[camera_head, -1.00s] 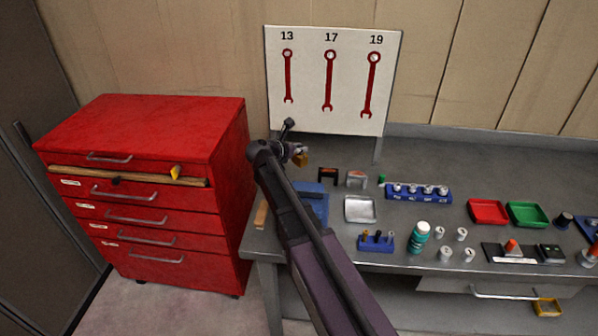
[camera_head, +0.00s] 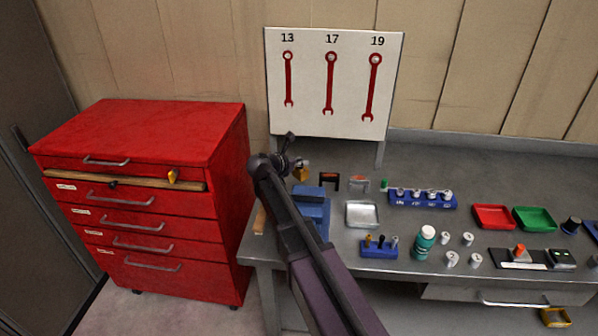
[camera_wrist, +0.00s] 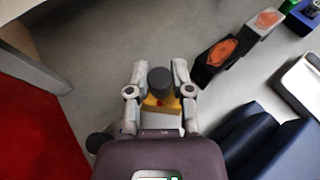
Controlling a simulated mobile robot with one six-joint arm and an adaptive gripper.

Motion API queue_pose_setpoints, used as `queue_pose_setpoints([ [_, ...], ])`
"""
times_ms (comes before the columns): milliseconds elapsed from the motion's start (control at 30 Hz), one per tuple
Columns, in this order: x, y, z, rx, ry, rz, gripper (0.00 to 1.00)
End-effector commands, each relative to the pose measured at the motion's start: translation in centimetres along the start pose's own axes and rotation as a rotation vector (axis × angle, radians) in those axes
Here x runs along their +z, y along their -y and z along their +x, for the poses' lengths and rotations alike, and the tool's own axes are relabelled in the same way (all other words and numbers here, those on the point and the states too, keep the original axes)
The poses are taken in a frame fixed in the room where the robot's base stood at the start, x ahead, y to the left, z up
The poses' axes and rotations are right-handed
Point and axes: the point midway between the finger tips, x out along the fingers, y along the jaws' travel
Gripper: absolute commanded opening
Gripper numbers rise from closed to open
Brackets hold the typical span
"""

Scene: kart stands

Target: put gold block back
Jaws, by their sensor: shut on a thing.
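The gold block (camera_head: 301,174) is held at the end of my arm, over the back left of the grey bench. In the wrist view the gold block (camera_wrist: 163,103) sits between the two fingers, with a dark round knob above it. My gripper (camera_wrist: 160,82) is shut on it. The fingers hide part of its sides, and I cannot tell whether its underside touches the bench. A black block with an orange face (camera_wrist: 216,62) and a grey block with an orange face (camera_wrist: 262,24) stand in a row to its right.
A blue vise (camera_head: 313,207) stands close in front. A silver tray (camera_head: 362,213) and a blue socket rack (camera_head: 423,198) lie to the right. A red tool cabinet (camera_head: 150,140) is at the left, and the wrench board (camera_head: 333,85) stands behind.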

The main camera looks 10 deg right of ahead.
Motion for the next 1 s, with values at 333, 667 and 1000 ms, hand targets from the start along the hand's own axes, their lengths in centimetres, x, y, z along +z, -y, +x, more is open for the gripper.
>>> queue_pose_setpoints([
  [333,-2.7,0.0,1.2,-0.001,0.001,0.0,0.0],
  [667,-3.1,0.1,1.4,-0.001,0.001,0.0,0.0],
  [1000,-3.5,0.1,1.6,-0.001,0.001,0.0,0.0],
])
